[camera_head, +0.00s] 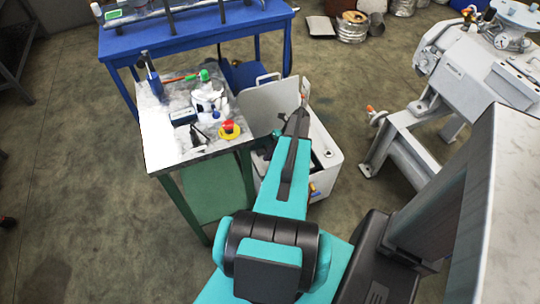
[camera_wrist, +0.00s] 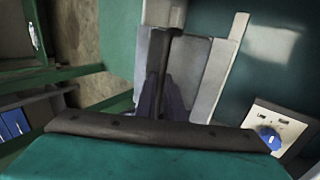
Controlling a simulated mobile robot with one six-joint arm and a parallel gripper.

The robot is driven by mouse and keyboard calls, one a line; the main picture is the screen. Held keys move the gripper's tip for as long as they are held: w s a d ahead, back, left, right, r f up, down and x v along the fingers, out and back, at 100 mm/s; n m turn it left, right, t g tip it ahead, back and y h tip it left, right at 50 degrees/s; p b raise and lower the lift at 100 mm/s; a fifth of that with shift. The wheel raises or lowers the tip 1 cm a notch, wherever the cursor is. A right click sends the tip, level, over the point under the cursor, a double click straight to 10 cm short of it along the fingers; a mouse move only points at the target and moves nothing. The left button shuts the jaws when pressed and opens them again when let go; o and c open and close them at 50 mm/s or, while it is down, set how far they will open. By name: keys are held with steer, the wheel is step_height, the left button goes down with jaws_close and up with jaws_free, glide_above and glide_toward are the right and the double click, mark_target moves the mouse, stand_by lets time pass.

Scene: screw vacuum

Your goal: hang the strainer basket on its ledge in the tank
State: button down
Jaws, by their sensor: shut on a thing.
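My gripper (camera_wrist: 162,98) shows in the wrist view with its two dark fingers close together, shut on a thin dark upright piece. This looks like the handle of the strainer basket, but the basket itself cannot be made out clearly. A pale grey rectangular part (camera_wrist: 208,80) lies around and beyond the fingers; I cannot tell whether it is basket or ledge. In the head view the white tank (camera_head: 325,185) stands on the floor with its pale lid (camera_head: 267,107) raised. My arm reaches over the tank and hides most of its inside, the ledge and the gripper.
A green-legged bench (camera_head: 165,150) with small tools and a red-and-yellow stop button (camera_head: 229,129) stands left of the tank. A blue table (camera_head: 185,45) stands behind. A grey machine (camera_head: 470,75) is at the right. A blue knob (camera_wrist: 269,138) shows in the wrist view.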

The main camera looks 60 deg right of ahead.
steer(key=shift+f, duration=0.6)
steer(key=c, duration=1.8)
jaws_free()
steer(key=b+v, duration=0.1)
steer(key=v, duration=1.2)
steer(key=shift+s+d+r, duration=0.15)
steer(key=shift+d+r, duration=0.05)
steer(key=shift+r, duration=0.1)
